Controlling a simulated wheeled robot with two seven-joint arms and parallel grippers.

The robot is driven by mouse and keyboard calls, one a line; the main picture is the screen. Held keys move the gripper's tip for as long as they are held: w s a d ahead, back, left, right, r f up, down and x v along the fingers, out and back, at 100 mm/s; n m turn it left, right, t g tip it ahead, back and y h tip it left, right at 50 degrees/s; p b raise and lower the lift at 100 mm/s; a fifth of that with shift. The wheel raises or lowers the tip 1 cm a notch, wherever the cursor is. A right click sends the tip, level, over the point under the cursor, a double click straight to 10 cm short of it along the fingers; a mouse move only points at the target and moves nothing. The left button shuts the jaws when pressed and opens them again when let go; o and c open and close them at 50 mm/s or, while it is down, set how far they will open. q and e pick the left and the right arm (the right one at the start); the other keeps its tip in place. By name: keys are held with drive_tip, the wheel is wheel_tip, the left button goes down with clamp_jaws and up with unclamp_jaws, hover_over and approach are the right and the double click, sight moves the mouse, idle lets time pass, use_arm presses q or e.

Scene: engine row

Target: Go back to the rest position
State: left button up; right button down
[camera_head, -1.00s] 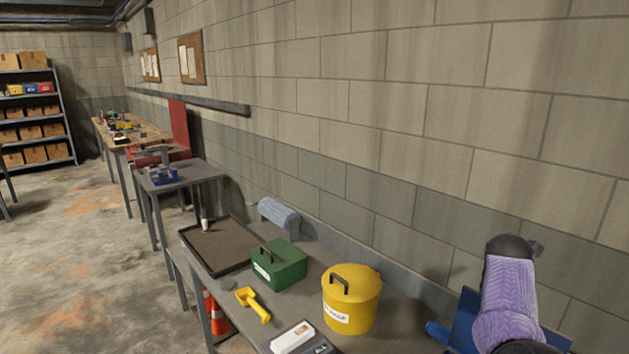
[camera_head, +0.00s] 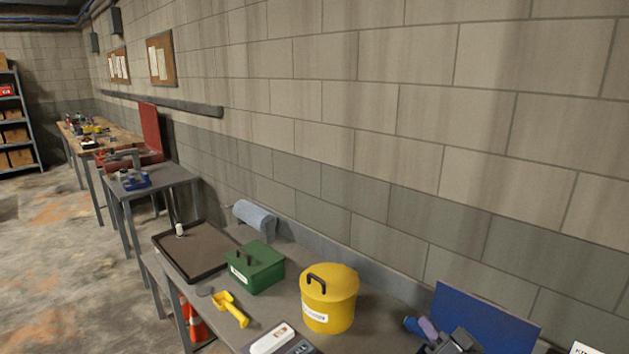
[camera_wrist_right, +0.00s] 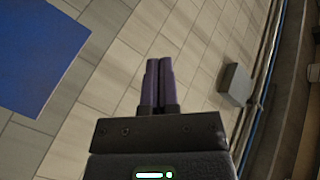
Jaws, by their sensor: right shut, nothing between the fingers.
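My right gripper (camera_head: 428,329) shows at the bottom right of the head view, in front of a blue panel and to the right of the yellow bucket. In the right wrist view its two purple fingers (camera_wrist_right: 158,82) are together, with nothing between them. My left gripper is in neither view.
On the grey bench stand a lidded yellow bucket (camera_head: 329,299), a green box (camera_head: 256,268), a yellow scoop (camera_head: 231,310) and a dark tray (camera_head: 190,272). A blue panel (camera_head: 490,318) stands at the right and shows in the wrist view (camera_wrist_right: 38,55). The block wall runs behind.

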drive_tip(key=s+a+f+n+g+y, duration=0.1)
drive_tip(key=s+a+f+n+g, duration=0.65)
drive_tip(key=s+f, duration=0.35)
drive_tip(key=s+f+n+g+h, duration=0.1)
drive_tip(key=s+n+g+h, duration=0.35)
drive_tip(key=s, duration=1.05)
wheel_tip(320, 180, down, 35)
drive_tip(key=s+m+g+y+b, duration=0.2)
drive_tip(key=s+g+b, duration=0.1)
drive_tip(key=b, duration=1.2)
use_arm(q)
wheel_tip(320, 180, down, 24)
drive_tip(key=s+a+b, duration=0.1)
drive_tip(key=b, duration=0.8)
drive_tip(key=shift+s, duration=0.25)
use_arm(e)
drive_tip(key=s+d+f, duration=0.1)
drive_tip(key=s+f, duration=0.5)
drive_tip(key=f, duration=0.3)
drive_tip(key=s+d+f+g, duration=0.1)
drive_tip(key=s+d+f, duration=0.1)
drive_tip(key=s+f, duration=0.5)
wheel_tip(320, 180, down, 2)
drive_tip(key=shift+f, duration=0.15)
